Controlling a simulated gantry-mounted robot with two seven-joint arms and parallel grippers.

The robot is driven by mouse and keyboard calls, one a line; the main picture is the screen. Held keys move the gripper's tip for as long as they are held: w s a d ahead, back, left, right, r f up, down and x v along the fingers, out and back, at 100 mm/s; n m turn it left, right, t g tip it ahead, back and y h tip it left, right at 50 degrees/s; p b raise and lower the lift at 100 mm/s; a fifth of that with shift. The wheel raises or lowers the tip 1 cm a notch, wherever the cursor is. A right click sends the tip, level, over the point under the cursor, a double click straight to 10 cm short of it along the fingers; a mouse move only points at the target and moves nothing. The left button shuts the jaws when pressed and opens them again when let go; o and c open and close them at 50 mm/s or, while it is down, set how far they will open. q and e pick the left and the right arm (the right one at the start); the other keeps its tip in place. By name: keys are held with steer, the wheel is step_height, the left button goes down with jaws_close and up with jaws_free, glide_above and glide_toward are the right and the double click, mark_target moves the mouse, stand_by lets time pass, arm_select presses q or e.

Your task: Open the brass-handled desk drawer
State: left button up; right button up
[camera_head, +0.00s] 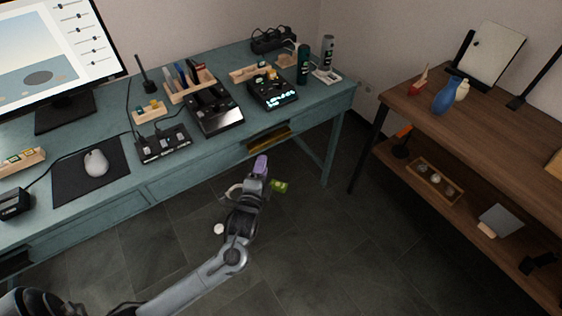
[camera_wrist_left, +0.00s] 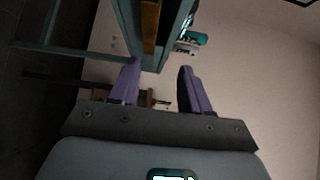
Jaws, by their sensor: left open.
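The teal desk (camera_head: 110,207) runs along the wall. The brass handle (camera_head: 268,139) is a long gold-coloured bar at its front right, below the desktop edge. In the left wrist view the brass handle (camera_wrist_left: 150,27) appears as a gold strip at the top, beyond the fingers. My left gripper (camera_head: 261,162) has purple fingers and is just below and in front of the handle, apart from it. In the left wrist view the left gripper (camera_wrist_left: 160,80) is open, with nothing between its fingers. The drawer looks shut. My right gripper is not in view.
A black phone (camera_head: 214,108), a lit clock-like device (camera_head: 272,93) and a mouse (camera_head: 96,162) stand on the desk. A green item (camera_head: 279,187) and a white ball (camera_head: 219,229) lie on the floor. A wooden shelf (camera_head: 500,140) stands at right, with open floor between.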

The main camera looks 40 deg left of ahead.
mark_target(271, 144)
arm_select(q)
steer(key=b+x, duration=0.2)
steer(key=x, duration=0.1)
steer(key=f+b+x, duration=0.1)
steer(key=b+x, duration=0.2)
steer(key=f+b+x, duration=0.1)
steer(key=b+x, duration=0.1)
steer(key=x, duration=0.2)
steer(key=shift+f+b, duration=0.25)
steer(key=shift+b, duration=0.1)
steer(key=shift+w+a+r+b, duration=0.15)
steer(key=shift+w+a+b, duration=0.15)
steer(key=shift+w, duration=0.45)
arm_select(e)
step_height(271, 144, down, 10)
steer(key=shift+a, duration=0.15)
arm_select(q)
steer(key=shift+c, duration=0.5)
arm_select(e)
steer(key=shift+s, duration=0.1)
arm_select(q)
jaws_close()
